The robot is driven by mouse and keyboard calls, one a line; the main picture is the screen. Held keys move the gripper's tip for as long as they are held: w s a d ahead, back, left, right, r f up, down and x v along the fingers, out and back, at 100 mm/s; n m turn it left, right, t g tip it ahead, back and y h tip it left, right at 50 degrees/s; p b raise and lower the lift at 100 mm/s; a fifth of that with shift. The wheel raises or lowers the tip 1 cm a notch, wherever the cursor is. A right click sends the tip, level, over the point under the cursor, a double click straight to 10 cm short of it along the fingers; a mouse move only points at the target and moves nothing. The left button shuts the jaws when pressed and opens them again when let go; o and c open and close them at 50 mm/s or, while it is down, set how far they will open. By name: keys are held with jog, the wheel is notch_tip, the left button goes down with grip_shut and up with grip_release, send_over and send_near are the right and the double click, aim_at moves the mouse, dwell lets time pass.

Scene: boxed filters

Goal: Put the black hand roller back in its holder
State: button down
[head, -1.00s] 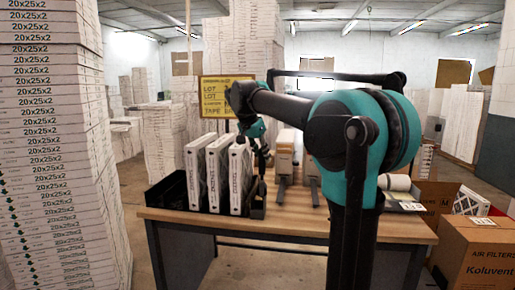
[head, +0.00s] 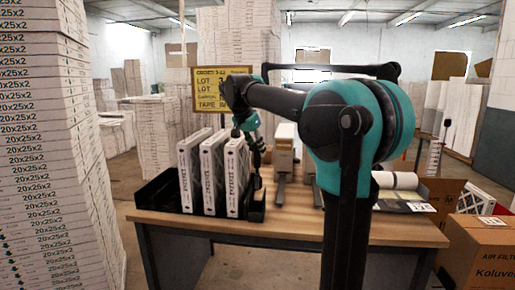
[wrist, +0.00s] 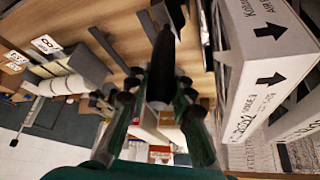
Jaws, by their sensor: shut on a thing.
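My gripper (wrist: 160,95) is shut on a slim black object, which I take to be the black hand roller (wrist: 160,72). It lies between the green-and-black fingers and points toward the wooden table in the wrist view. In the head view my gripper (head: 257,150) is just right of the rightmost upright white filter, above the table. The roller is too small and dark to make out there. A black part (head: 257,205) stands on the table right of the filters, below my gripper; I cannot tell whether it is the holder.
Several white filters (head: 212,172) stand upright in a black rack (head: 158,194) close to my gripper. Dark rails and boxes (head: 284,150) stand behind it on the right. A white roll (head: 394,180) lies at the table's right. Bare tabletop (head: 300,225) lies in front.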

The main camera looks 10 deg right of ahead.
aim_at(256, 174)
jog(key=shift+f, duration=5.95)
jog(key=c, duration=1.3)
grip_release()
jog(key=shift+o, duration=0.2)
jog(key=v, duration=0.7)
jog(key=shift+r, duration=0.2)
jog(key=shift+s, duration=0.1)
